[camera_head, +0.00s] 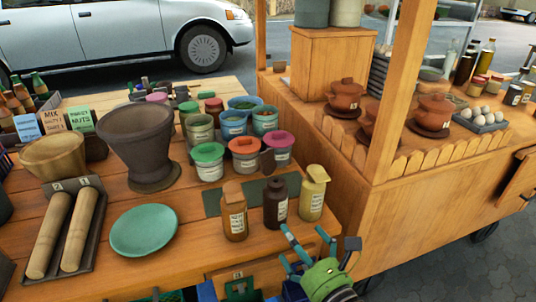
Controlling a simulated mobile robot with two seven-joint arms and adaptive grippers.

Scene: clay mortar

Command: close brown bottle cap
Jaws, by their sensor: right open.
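Three labelled bottles stand upright in a row near the table's front right. The left one is an orange-brown bottle (235,222), the middle one is a dark brown bottle (275,212), and the right one is a yellow bottle (312,200). A cap-like top (275,185) shows on the dark brown bottle; whether it is closed is too small to tell. My right gripper (320,241), green with blue and dark fingers, is open and empty at the table's front edge. It is below and right of the bottles, apart from them. My left gripper is not in view.
Lidded cups (208,168) stand behind the bottles. A green plate (145,231), a tray with two rollers (86,255) and a large brown mortar (145,140) are to the left. A wooden post and counter (440,195) rise to the right. Some table is bare around the plate.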

